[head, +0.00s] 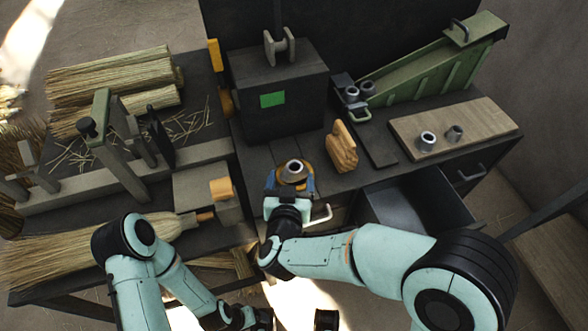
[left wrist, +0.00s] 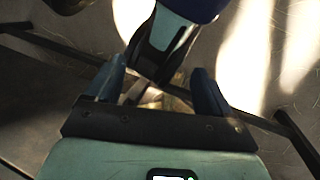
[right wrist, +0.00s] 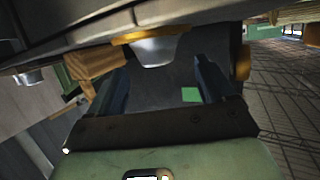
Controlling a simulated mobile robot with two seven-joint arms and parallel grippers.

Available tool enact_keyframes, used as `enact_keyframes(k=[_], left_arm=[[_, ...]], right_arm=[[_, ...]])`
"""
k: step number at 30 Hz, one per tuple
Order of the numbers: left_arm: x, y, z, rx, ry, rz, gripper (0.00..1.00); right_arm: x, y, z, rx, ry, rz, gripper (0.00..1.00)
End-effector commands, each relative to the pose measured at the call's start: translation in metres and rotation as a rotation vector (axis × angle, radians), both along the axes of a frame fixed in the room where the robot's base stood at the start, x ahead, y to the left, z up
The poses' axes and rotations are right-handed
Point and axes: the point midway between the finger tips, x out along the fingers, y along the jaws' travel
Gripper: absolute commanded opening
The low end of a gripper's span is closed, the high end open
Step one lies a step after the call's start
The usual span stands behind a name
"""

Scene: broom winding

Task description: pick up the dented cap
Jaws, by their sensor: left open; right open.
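A grey metal cap (head: 295,169) sits in an orange round holder (head: 290,177) at the front of the bench. My right gripper (head: 290,181) is there, with its blue fingers apart beside the holder. In the right wrist view a grey cap (right wrist: 158,50) under an orange rim shows ahead of and between the open fingers of my right gripper (right wrist: 160,75). Contact cannot be told. Two more caps (head: 428,140) (head: 454,133) stand on a wooden board (head: 490,117). I cannot tell which cap is dented. My left gripper (left wrist: 158,78) is open and empty, low over the floor.
A wooden block (head: 341,147) stands right of the holder. An open drawer (head: 415,205) juts out at the front right. Two grey tubes (head: 352,93) (head: 367,88) stand by a green ramp (head: 435,62). A black box (head: 280,95) stands behind. A broom (head: 80,258) lies at left.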

Motion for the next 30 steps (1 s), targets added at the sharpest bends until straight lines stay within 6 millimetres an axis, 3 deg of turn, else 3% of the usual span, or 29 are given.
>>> enact_keyframes(k=[12, 21, 22, 27, 30], left_arm=[[0.019, 0.009, -0.016, 0.024, -0.051, 0.021, 0.82], [0.021, 0.010, -0.017, 0.027, -0.057, 0.024, 0.82], [0.021, 0.010, -0.017, 0.027, -0.057, 0.024, 0.82], [0.021, 0.010, -0.017, 0.027, -0.057, 0.024, 0.82], [0.021, 0.009, -0.017, 0.026, -0.056, 0.024, 0.82]], right_arm=[[0.047, -0.008, -0.012, 0.000, 0.000, -0.001, 0.83], [0.053, -0.008, -0.012, 0.000, 0.000, 0.001, 0.83], [0.053, -0.009, -0.012, 0.000, 0.000, 0.001, 0.79], [0.053, -0.009, -0.012, 0.000, 0.000, 0.001, 0.27], [0.053, -0.009, -0.012, 0.000, 0.000, 0.001, 0.27]])
